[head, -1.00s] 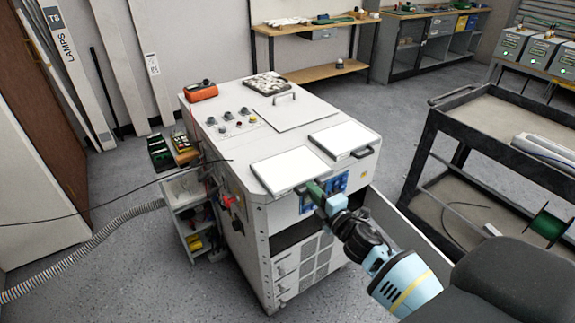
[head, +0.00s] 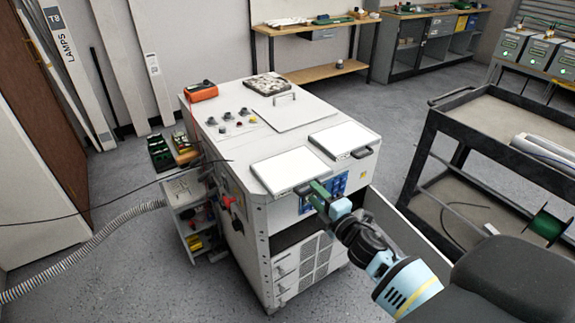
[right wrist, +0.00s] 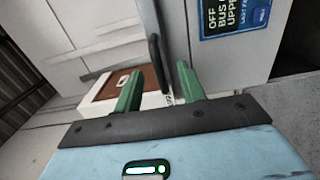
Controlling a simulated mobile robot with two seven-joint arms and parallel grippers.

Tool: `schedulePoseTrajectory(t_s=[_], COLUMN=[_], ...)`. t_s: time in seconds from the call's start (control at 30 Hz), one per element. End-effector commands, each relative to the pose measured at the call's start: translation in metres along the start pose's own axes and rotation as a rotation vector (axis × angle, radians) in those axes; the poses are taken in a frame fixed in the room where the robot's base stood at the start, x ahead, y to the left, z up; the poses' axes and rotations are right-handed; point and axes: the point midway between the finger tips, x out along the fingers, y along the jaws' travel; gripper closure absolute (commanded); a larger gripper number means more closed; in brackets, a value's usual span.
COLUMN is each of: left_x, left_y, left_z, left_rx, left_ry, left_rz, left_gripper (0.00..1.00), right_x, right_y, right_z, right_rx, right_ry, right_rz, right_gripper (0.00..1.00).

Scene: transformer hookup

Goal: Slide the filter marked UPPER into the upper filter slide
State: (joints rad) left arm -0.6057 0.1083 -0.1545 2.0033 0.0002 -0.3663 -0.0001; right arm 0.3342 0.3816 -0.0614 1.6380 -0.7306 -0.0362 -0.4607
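Two white filters lie on top of the white cabinet (head: 262,215): a left filter (head: 289,170) and a right filter (head: 344,138), each with a dark handle at its front. I cannot read which is marked UPPER. My right gripper (head: 317,191) is at the front edge of the left filter, by its handle. In the right wrist view the green fingers (right wrist: 158,90) are apart, with the dark handle (right wrist: 155,64) showing between and beyond them. A white-framed filter with a brown face (right wrist: 108,86) shows behind the left finger. My left gripper is out of view.
Blue labels (head: 338,185) sit on the cabinet front above a dark opening (head: 292,236). A panel (head: 398,222) stands out at the cabinet's right. A dark cart (head: 480,120) is at the right. A grey hose (head: 95,238) and a black cable run left.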

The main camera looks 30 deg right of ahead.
Motion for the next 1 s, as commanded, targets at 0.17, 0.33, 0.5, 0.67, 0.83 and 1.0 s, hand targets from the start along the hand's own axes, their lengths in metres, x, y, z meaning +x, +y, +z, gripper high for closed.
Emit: schedulePoseTrajectory(t_s=[0.17,0.33,0.5,0.67,0.83,1.0], left_x=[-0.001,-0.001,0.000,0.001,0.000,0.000], left_y=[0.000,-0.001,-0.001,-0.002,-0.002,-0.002], left_z=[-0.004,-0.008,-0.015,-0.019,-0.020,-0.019], left_rx=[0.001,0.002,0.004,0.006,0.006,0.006], left_ry=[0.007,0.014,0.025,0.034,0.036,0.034], left_rz=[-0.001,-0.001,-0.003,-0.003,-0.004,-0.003], left_gripper=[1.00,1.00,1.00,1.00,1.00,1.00], right_x=[-0.013,-0.024,-0.036,-0.047,-0.053,-0.054], right_y=[0.001,0.001,0.001,0.000,0.001,0.000], right_z=[0.000,-0.001,-0.001,-0.001,0.000,0.000], right_rx=[0.000,0.000,0.000,0.000,-0.001,-0.001], right_ry=[0.001,0.001,0.000,0.000,0.001,0.001], right_rz=[0.000,0.001,0.001,0.000,0.001,0.000], right_gripper=[0.60,0.60,0.60,0.60,0.60,0.60])
